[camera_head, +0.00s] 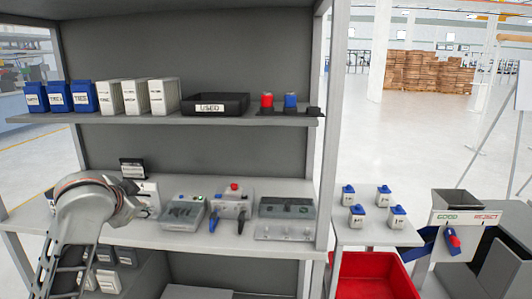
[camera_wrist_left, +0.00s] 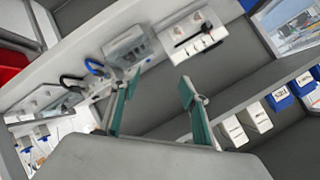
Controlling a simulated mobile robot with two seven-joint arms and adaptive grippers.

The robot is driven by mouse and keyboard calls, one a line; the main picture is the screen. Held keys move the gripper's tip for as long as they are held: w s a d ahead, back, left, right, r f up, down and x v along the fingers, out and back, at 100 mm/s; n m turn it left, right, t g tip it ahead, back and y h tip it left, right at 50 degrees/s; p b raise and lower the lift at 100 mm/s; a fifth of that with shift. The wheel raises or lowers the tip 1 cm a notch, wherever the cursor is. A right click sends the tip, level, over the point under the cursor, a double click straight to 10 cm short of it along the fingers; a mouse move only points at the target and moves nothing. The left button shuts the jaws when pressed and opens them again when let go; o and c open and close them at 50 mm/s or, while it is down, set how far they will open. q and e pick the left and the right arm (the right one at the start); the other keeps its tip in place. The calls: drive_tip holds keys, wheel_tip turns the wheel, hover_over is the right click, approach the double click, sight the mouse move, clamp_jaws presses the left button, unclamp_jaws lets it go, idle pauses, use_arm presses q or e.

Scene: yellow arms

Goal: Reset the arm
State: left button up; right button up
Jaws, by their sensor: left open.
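My left arm (camera_head: 90,205) comes in at the lower left in the head view, bent over the workbench shelf. Its wrist end is near the left devices on that shelf; the fingers cannot be made out there. In the left wrist view my left gripper (camera_wrist_left: 157,77) is open, its two teal-padded fingers apart with nothing between them. The shelf surface and test devices show beyond the fingers. My right arm and gripper are in neither view.
The middle shelf (camera_head: 270,186) holds several test devices, including one with a red button (camera_head: 233,188). The upper shelf carries blue and white boxes and a black USED tray (camera_head: 216,104). A red bin (camera_head: 375,276) and a GOOD/REJECT sorter (camera_head: 465,217) stand right.

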use_arm(q)
drive_tip(key=s+f+g+y, duration=0.1)
drive_tip(key=s+f, duration=0.6)
drive_tip(key=f, duration=0.3)
drive_tip(key=s+f+g, duration=0.1)
drive_tip(key=s+f, duration=0.5)
drive_tip(key=f, duration=0.4)
drive_tip(key=s+a+f+g+y, duration=0.15)
drive_tip(key=s+f, duration=0.35)
drive_tip(key=s, duration=0.6)
drive_tip(key=s+a+f+g, duration=0.15)
drive_tip(key=s+f, duration=0.35)
drive_tip(key=s, duration=0.6)
drive_tip(key=w+d+f+n+t+h, duration=0.2)
drive_tip(key=d+f+h, duration=0.5)
drive_tip(key=d+f, duration=0.7)
drive_tip(key=shift+d+n+t, duration=0.7)
drive_tip(key=shift+d+t, duration=0.3)
